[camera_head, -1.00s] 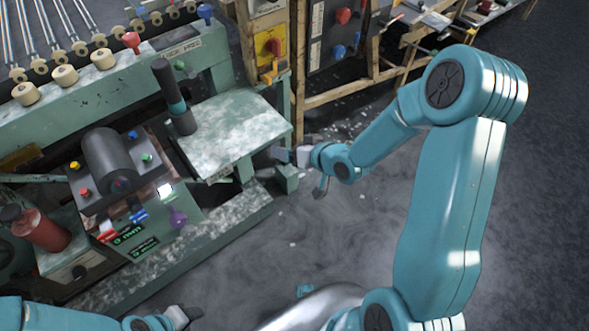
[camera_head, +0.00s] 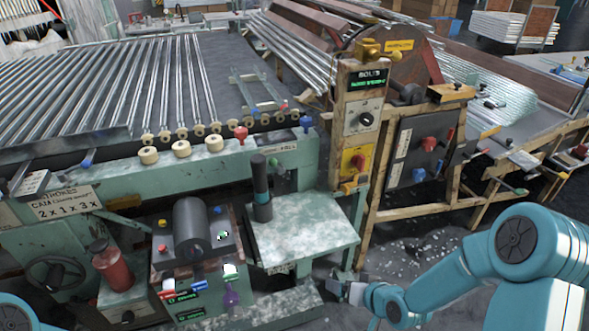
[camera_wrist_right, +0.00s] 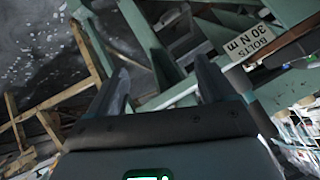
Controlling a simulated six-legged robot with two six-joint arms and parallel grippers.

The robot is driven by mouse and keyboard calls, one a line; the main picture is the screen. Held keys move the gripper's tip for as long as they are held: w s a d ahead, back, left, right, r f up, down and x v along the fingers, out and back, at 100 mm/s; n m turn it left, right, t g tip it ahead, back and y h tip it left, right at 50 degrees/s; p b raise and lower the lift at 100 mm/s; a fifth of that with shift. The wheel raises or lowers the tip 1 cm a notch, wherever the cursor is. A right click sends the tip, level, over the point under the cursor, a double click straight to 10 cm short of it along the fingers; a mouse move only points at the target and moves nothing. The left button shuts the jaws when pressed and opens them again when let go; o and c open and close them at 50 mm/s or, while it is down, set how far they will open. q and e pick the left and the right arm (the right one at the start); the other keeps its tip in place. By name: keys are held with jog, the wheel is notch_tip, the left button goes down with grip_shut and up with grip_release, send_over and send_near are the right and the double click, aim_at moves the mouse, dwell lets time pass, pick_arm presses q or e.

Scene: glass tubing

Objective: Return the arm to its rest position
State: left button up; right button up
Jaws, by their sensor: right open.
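My right arm (camera_head: 480,268) is teal and comes in from the lower right in the head view. Its gripper (camera_head: 345,290) is beside and below the front right corner of the pale worktop (camera_head: 300,236). In the right wrist view the two fingers of the right gripper (camera_wrist_right: 160,68) are spread apart, with nothing held between them. Only a teal piece of my left arm (camera_head: 16,312) shows at the lower left corner of the head view. The left gripper is outside the picture.
A green machine with a dark cylinder (camera_head: 190,228), a red bottle (camera_head: 112,268) and a dark upright handle (camera_head: 261,190) stands left of my right arm. A wooden-framed panel (camera_head: 360,130) rises behind the worktop. Grey floor (camera_head: 405,255) is open between panel and arm.

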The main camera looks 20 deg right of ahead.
jog(key=s+a+r+g+y+p, duration=0.1)
jog(key=s+a+g+p, duration=0.15)
jog(key=a+p, duration=0.45)
pick_arm(q)
notch_tip(320, 180, up, 8)
jog(key=s+d+g+p, duration=0.1)
jog(key=s+p, duration=0.1)
jog(key=shift+s+d+r+m, duration=0.15)
jog(key=shift+s+d+m, duration=0.15)
jog(key=shift+s, duration=0.05)
pick_arm(e)
jog(key=s+a+f+g, duration=0.2)
jog(key=s+a+g, duration=0.1)
jog(key=s, duration=0.5)
jog(key=s+a+f+g, duration=0.2)
jog(key=s+a+g, duration=0.1)
jog(key=s, duration=0.5)
jog(key=shift+s+f+n, duration=0.15)
jog(key=shift+f+n, duration=0.1)
jog(key=shift+n, duration=0.15)
